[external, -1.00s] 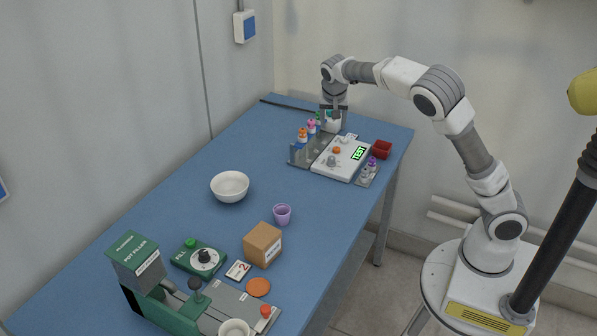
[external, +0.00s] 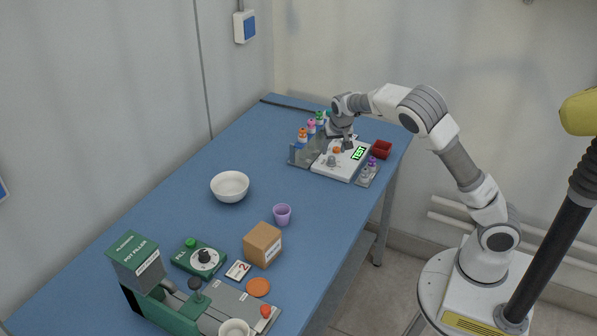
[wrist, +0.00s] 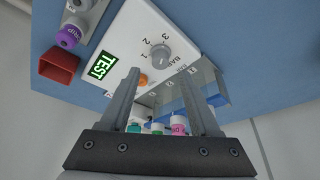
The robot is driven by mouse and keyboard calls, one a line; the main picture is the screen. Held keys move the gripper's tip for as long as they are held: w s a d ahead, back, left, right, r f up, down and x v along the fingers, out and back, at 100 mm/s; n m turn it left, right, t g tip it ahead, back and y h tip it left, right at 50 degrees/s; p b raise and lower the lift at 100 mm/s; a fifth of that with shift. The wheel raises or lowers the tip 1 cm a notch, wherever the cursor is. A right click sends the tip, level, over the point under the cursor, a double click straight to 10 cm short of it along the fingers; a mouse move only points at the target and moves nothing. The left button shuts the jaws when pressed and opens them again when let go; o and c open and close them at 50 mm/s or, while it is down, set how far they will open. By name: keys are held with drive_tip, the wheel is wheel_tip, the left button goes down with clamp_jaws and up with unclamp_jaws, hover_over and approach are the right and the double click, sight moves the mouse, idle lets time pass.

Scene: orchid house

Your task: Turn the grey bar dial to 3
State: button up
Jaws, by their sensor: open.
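The grey bar dial (wrist: 160,54) is a round knob on a white panel (wrist: 125,30), with 1, 2 and 3 printed around it and the word BAR beside it. Its exact pointer setting is too small to tell. It also shows in the external view (external: 332,160), near the panel's front left. My gripper (wrist: 160,74) is open and empty. In the wrist view the dial lies just beyond the gap between its fingertips, apart from them. In the external view my gripper (external: 346,146) hangs low over the panel's back part, behind the dial.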

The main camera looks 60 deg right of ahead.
sight(333, 157)
drive_tip(key=x, duration=0.5)
drive_tip(key=shift+b, duration=0.3)
clamp_jaws()
